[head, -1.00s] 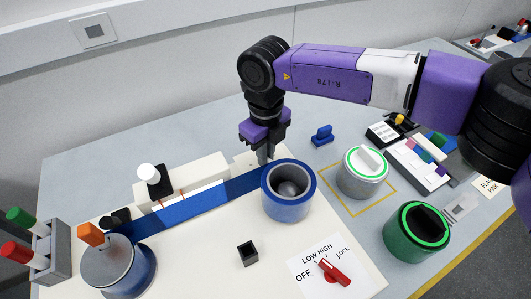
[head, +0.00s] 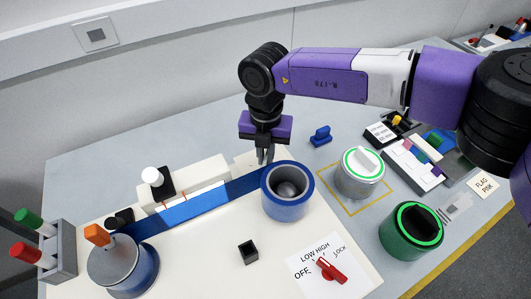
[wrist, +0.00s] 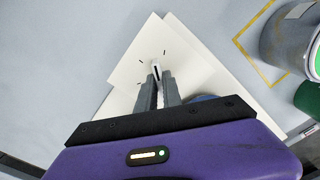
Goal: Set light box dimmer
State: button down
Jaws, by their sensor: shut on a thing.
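The dimmer plate (wrist: 150,50) is a pale square with short dark tick marks around a small knob (wrist: 157,70). In the head view this plate (head: 243,162) lies at the back edge of the cream board, and the fingers hide the knob. My gripper (wrist: 158,86) is shut on the knob, pointing down; it also shows in the head view (head: 265,158). The light box seems to be the strip under the blue band, where a lit, paler blue stretch (head: 195,207) shows between the cream blocks and the board.
A blue cup (head: 287,209) stands just in front of my gripper. A blue reel with a grey top (head: 112,262) holds the band's left end. A red knob (head: 331,269) sits on an OFF/LOW/HIGH/LOCK card. A grey canister (head: 359,184) and green canister (head: 403,239) stand to the right.

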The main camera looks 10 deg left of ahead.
aim_at(266, 157)
jog(key=shift+r+m+p, duration=0.1)
jog(key=shift+m+p, duration=0.45)
jog(key=shift+m, duration=1.65)
jog(key=c, duration=1.5)
grip_release()
notch_tip(266, 157, up, 8)
jog(key=shift+f+b, duration=0.15)
jog(key=shift+b, duration=0.4)
